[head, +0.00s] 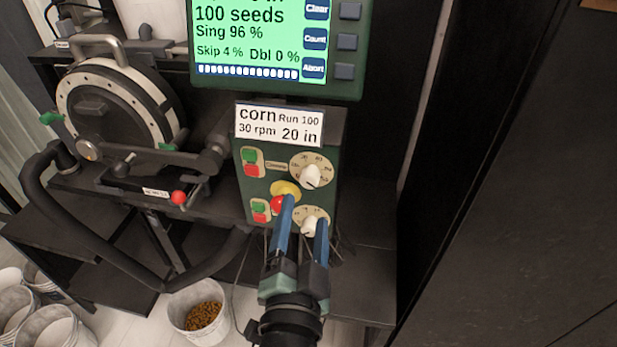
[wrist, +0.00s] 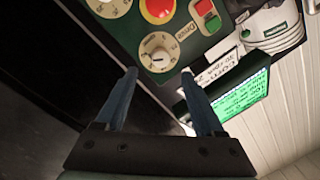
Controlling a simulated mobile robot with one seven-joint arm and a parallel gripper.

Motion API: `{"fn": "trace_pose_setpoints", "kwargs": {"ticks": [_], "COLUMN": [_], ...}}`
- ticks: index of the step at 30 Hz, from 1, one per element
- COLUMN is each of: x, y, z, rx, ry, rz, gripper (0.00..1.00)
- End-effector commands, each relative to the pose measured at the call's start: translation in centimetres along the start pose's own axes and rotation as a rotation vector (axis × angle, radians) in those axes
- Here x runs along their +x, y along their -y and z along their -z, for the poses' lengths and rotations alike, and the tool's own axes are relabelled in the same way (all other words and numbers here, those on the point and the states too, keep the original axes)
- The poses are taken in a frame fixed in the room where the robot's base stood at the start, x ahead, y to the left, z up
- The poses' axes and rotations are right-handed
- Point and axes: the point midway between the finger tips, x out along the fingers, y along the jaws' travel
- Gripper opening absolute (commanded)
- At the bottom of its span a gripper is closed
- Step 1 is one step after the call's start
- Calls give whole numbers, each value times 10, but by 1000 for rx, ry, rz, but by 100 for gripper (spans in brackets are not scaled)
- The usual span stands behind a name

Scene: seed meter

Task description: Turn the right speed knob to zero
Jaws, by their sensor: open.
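Two white speed knobs on cream dials sit one above the other on the right side of the green panel (head: 246,205). The upper knob (head: 310,176) shows whole in the head view; the lower knob (head: 309,227) is partly hidden by my fingers. I cannot tell which is meant by the right one. My gripper (head: 304,212) is open and empty, its blue fingers pointing at the panel. In the wrist view the upper knob (wrist: 158,56) appears just beyond the gap between my fingertips (wrist: 159,74), apart from them. The lower dial (wrist: 107,5) is cut by the top edge.
A red stop button (wrist: 157,9) on yellow is beside the knobs. Green and red push buttons (head: 251,162) are on the panel's left. A display (head: 275,45) and corn sign (head: 279,125) are above. A seed disc unit (head: 115,105) stands left; a bucket (head: 198,310) is below.

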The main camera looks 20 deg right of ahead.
Motion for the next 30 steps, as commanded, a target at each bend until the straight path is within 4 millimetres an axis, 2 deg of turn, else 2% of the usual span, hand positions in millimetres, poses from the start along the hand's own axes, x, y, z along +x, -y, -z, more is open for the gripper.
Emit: {"fn": "trace_pose_setpoints", "kwargs": {"ticks": [1, 6, 12, 17, 25, 30], "x": [12, 42, 65, 72, 73, 72], "y": [3, 2, 1, 0, 0, 0], "z": [3, 3, 1, 1, 0, 0], "rx": [0, 0, -1, -1, -1, -1], "ry": [-2, -2, -1, -1, -1, 0], "rz": [1, 0, 0, 1, 0, 0], "gripper": [70, 70, 70, 70, 70, 40]}}
